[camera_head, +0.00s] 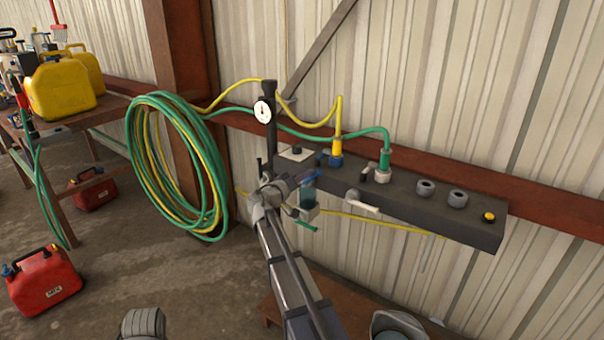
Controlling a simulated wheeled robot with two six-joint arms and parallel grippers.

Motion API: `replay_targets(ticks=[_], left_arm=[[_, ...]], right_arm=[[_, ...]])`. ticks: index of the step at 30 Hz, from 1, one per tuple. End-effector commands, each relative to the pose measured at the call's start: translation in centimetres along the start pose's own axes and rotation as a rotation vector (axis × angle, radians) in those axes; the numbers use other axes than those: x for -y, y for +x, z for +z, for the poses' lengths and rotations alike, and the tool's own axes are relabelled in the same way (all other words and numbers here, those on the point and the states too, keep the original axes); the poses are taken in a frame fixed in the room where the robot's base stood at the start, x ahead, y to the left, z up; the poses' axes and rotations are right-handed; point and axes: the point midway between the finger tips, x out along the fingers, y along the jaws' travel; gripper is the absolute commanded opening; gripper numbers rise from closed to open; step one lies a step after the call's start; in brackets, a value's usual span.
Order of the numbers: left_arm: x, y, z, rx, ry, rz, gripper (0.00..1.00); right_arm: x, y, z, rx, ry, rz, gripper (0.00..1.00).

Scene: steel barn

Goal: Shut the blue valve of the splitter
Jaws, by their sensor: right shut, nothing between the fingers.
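The splitter (420,208) is a long dark grey bar along the barn wall. A small blue valve lever (311,176) shows at its left part, partly hidden by my right gripper. My right gripper (297,182) is shut and empty, right beside the blue lever; I cannot tell whether they touch. A pale lever (362,204) sticks out from the bar's front, right of the gripper.
A dial gauge (263,111) on a dark post stands just behind my right wrist. Coiled green and yellow hoses (140,150) hang at left. A bench (75,121) with yellow cans and a red can (44,281) on the floor are further left. A low wooden surface (268,309) lies below.

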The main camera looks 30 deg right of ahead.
Motion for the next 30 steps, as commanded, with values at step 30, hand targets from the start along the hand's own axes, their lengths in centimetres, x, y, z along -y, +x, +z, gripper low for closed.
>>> replay_targets(ticks=[30], left_arm=[[-0.3,3.6,-0.2,0.000,0.000,0.000,0.00]], right_arm=[[0.2,0.2,5.1,0.001,0.644,-0.032,0.00]])
